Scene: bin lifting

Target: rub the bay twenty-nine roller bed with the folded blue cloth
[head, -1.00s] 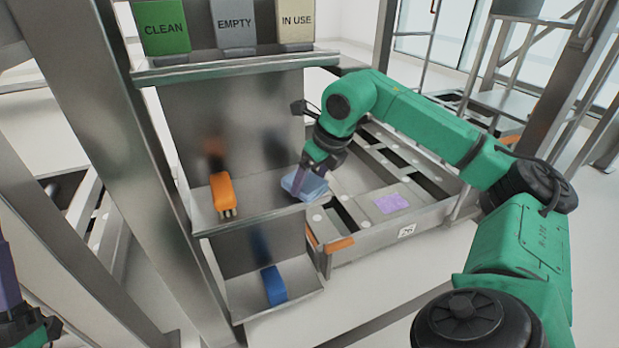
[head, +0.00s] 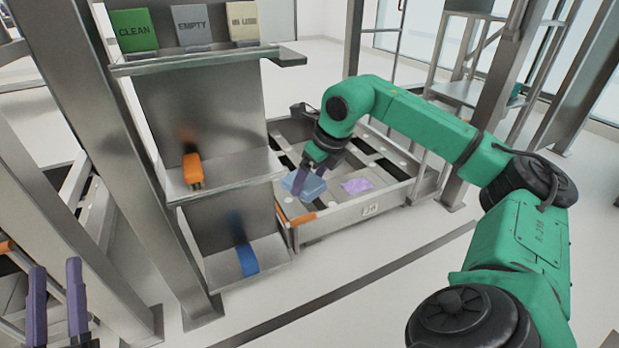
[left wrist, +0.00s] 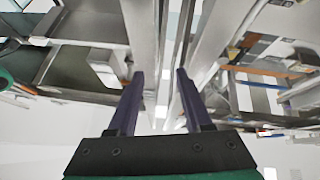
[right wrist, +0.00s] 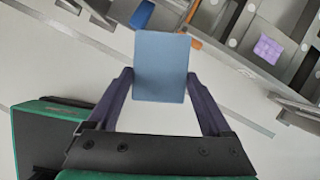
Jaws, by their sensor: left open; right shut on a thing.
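The folded blue cloth (head: 316,189) is a flat pad at the left end of the roller bed (head: 338,217). My right gripper (head: 306,176) is shut on it, and the cloth shows between the fingers in the right wrist view (right wrist: 161,68). I cannot tell whether it touches the bed. A purple patch (head: 357,185) lies on the bed to the right of the cloth; it also shows in the right wrist view (right wrist: 267,48). The bed's front label (head: 370,210) is too small to read surely. My left gripper (head: 56,285) is open and empty at lower left.
A metal shelf unit (head: 235,178) stands left of the bed, holding an orange item (head: 193,170) and a blue item (head: 247,259). CLEAN (head: 133,32), EMPTY (head: 193,26) and a cream card (head: 246,22) stand on top. A metal post (head: 110,150) stands between my left gripper and the shelves.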

